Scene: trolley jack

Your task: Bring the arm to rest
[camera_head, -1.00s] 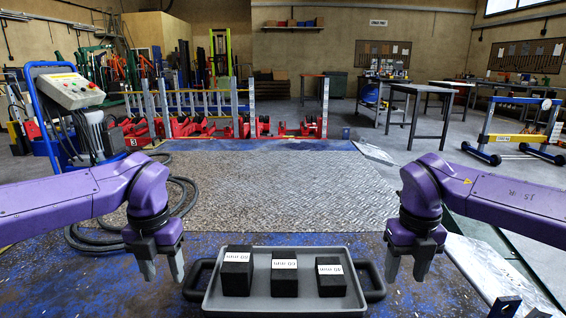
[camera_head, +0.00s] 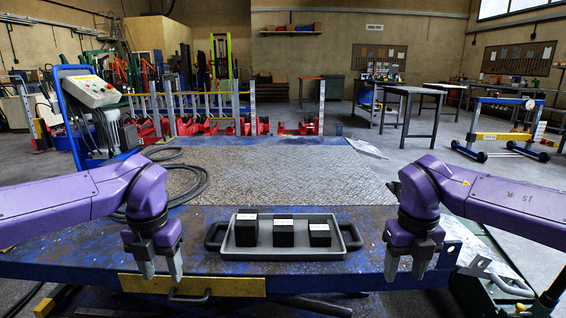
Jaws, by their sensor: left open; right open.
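My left gripper (camera_head: 161,268) hangs with its fingers pointing down, open and empty, over the front edge of the blue platform, left of the tray. My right gripper (camera_head: 404,266) hangs the same way, open and empty, right of the tray. Both arms are bent at purple joints and held apart from each other. A grey tray (camera_head: 283,254) with black handles lies on the platform between them. It holds a tall black block (camera_head: 246,231), a middle black block (camera_head: 283,234) and a shorter black block (camera_head: 320,236). Neither gripper touches the tray.
The blue platform (camera_head: 215,270) has a yellow front plate (camera_head: 190,286) with a handle. A patterned metal plate (camera_head: 280,170) lies behind the tray. A control box on a blue trolley (camera_head: 90,91) stands left, with black hoses (camera_head: 195,178). A dark green case (camera_head: 490,285) is at the lower right.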

